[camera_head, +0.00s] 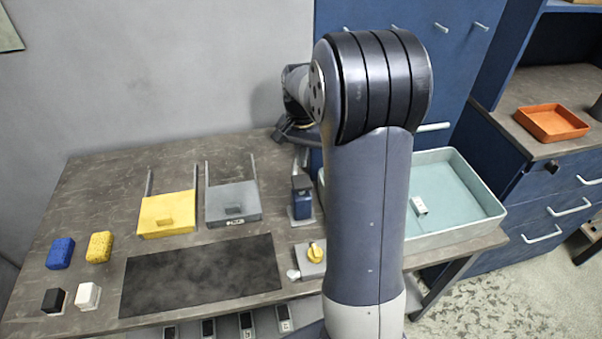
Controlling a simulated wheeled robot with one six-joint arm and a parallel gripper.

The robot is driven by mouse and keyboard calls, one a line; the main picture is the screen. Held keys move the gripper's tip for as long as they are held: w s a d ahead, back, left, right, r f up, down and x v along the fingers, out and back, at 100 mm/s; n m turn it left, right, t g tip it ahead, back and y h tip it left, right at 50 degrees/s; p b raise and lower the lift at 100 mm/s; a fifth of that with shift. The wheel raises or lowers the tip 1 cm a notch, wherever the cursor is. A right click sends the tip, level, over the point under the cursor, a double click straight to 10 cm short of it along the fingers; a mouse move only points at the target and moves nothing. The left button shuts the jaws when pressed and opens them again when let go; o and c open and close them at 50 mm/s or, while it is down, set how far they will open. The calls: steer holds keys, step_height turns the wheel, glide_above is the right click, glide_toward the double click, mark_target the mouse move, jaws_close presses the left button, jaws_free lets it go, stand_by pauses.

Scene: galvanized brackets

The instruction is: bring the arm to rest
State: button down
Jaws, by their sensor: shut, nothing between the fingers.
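My arm (368,210) rises in front of the worktable and bends over at the top. Its wrist (298,92) shows behind it to the left, over the back of the table. My gripper (299,154) hangs below the wrist, partly hidden by my arm. It is shut with nothing in it. It appears just behind and above a small blue device with a dark top (302,200); whether they touch I cannot tell.
The worktable (100,185) holds a yellow bracket box (168,212), a grey one (232,202), a dark mat (200,277), blue and yellow sponges (60,253), black and white blocks and a yellow knob (316,253). A pale teal tray (455,195) stands right, partly behind my arm.

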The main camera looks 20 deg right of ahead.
mark_target(301, 181)
steer(key=shift+r+p, duration=0.3)
steer(key=shift+r, duration=0.5)
steer(key=shift+f, duration=0.15)
step_height(301, 181, down, 7)
steer(key=b, duration=0.6)
steer(key=shift+a, duration=0.1)
